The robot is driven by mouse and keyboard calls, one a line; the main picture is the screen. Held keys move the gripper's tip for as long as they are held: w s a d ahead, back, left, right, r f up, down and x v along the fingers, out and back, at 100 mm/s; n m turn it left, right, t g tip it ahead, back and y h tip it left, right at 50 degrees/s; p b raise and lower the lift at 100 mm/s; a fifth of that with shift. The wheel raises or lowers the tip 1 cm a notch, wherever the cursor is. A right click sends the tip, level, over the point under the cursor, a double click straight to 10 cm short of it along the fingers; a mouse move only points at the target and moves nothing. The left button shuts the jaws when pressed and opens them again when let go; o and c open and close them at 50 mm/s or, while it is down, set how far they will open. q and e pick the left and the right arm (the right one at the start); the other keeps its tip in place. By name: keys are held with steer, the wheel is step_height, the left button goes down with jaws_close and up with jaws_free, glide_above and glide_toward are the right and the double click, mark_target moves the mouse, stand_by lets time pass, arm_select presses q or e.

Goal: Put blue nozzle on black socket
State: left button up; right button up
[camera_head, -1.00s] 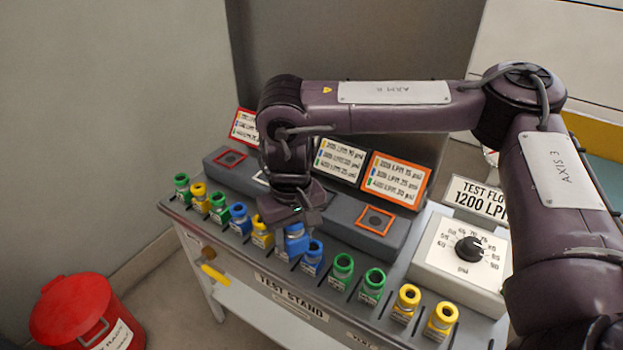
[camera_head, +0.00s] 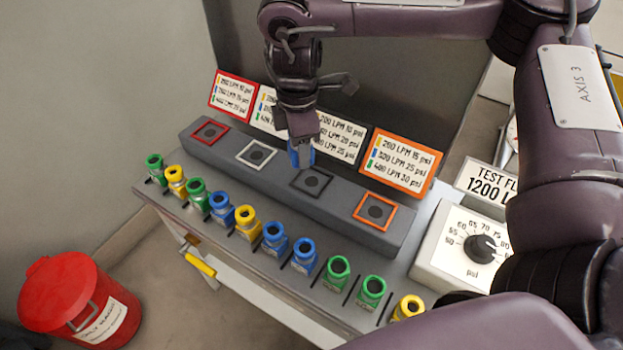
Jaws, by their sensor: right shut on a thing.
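My right gripper (camera_head: 299,138) is shut on a blue nozzle (camera_head: 301,157) and holds it over the raised grey block. The nozzle's upper part is hidden by the gripper. In the picture its lower end is just above and slightly left of the black socket (camera_head: 311,181), a dark round hole in a black-framed square. Whether it touches the block is hard to tell, but it is not over the hole's centre in the picture. The black socket is in plain view and empty. My left gripper is not in view.
Red (camera_head: 210,131), white (camera_head: 257,154) and orange (camera_head: 375,211) framed sockets share the block, all empty. Label boards stand behind it. Several green, yellow and blue nozzles (camera_head: 304,256) line the front. A psi dial (camera_head: 482,246) is at right, a red bin (camera_head: 78,300) at lower left.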

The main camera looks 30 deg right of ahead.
steer(key=shift+w+d+r+n, duration=0.15)
steer(key=shift+r+n, duration=0.2)
steer(key=shift+n, duration=0.75)
steer(key=n, duration=0.2)
steer(key=w+d+n, duration=0.1)
steer(key=n, duration=0.1)
steer(key=shift+r, duration=0.4)
steer(key=n, duration=0.2)
steer(key=r+n, duration=0.1)
steer(key=n, duration=0.1)
steer(key=shift+w+d+p, duration=0.2)
steer(key=shift+d+p, duration=0.05)
steer(key=shift+p, duration=0.15)
step_height(320, 180, up, 4)
steer(key=w+d+n+p, duration=0.1)
steer(key=w+d+n, duration=0.15)
steer(key=n, duration=1.35)
steer(key=f+b, duration=0.1)
steer(key=f, duration=0.4)
steer(key=f+b, duration=0.1)
steer(key=f, duration=0.4)
steer(key=f+b, duration=0.1)
steer(key=f, duration=0.5)
steer(key=shift+s, duration=0.25)
steer(key=shift+f+b, duration=0.45)
steer(key=shift+f, duration=1.4)
steer(key=shift+f, duration=0.1)
